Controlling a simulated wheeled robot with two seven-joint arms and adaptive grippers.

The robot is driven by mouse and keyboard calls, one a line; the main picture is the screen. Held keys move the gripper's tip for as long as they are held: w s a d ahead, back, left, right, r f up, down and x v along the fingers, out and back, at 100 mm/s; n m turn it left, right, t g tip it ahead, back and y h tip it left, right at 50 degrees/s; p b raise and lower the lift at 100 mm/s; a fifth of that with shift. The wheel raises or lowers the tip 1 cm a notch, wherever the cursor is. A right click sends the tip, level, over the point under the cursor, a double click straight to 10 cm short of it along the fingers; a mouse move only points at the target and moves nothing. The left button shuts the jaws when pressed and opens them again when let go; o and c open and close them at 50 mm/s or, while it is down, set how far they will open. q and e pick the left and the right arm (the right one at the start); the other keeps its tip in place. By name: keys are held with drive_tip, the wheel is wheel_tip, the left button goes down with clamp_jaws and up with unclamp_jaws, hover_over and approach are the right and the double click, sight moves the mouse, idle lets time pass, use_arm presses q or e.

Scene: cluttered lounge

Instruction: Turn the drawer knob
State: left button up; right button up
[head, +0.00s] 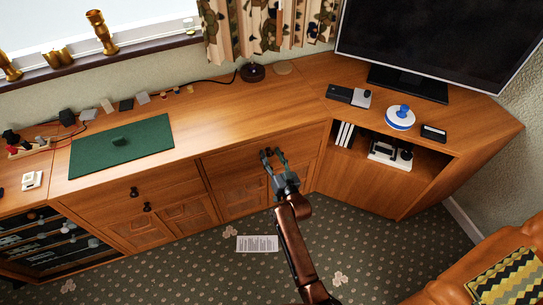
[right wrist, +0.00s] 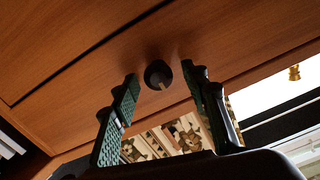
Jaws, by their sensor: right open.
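The dark round drawer knob (right wrist: 158,75) is on the wooden drawer front in the right wrist view, between my two fingertips in the picture. My right gripper (head: 271,154) is open at the right-hand drawer (head: 228,162) of the long cabinet. Its green-padded fingers also show in the right wrist view (right wrist: 160,82), one on each side of the knob, with gaps between. I cannot tell how far the tips reach past the knob. In the head view the gripper covers the knob. My left gripper is not in view.
Two dark knobs (head: 134,192) are on the cabinet's left part. A green mat (head: 122,146) and small items lie on the top. A television (head: 440,40) stands at the right. A paper (head: 257,244) lies on the carpet. An orange sofa (head: 470,275) is at lower right.

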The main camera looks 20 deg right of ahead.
wheel_tip(320, 180, up, 10)
drive_tip(key=shift+f, duration=0.15)
idle(0.6)
